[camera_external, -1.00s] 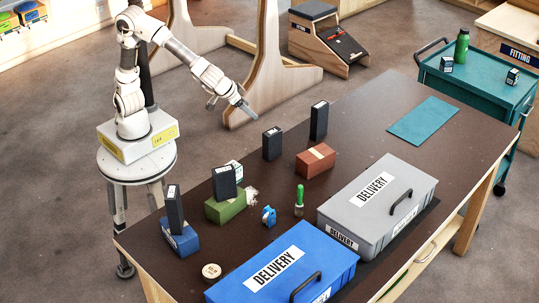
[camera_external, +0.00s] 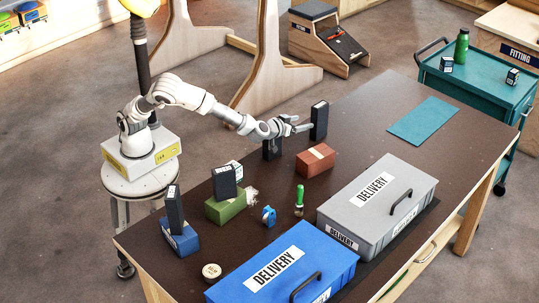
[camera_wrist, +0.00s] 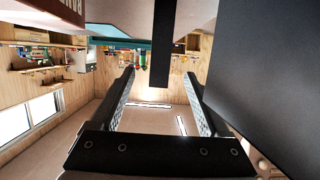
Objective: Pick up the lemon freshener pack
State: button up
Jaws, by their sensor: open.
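No label is readable as lemon, so I cannot tell which pack is the lemon freshener pack. An upright black pack (camera_external: 319,121) stands on the table's far side, with my open gripper (camera_external: 302,125) just left of it. In the wrist view, a narrow dark upright shape (camera_wrist: 163,45), likely this pack, appears between and beyond my open fingers (camera_wrist: 160,78). Another black pack (camera_external: 272,150) stands behind my wrist, its upper part mostly hidden. A large dark face (camera_wrist: 265,75) at the right of the wrist view is likely this nearer pack. Nothing is held.
A red-brown block (camera_external: 316,160) lies close to the gripper. More black packs stand on a green block (camera_external: 228,208) and a blue block (camera_external: 181,238). Blue (camera_external: 275,283) and grey (camera_external: 362,228) delivery boxes fill the front. The table (camera_external: 368,155) is bare right of the red-brown block.

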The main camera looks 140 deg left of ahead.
aim_at(319, 117)
jog(key=x, duration=1.2)
jog(key=shift+a, duration=0.15)
grip_shut()
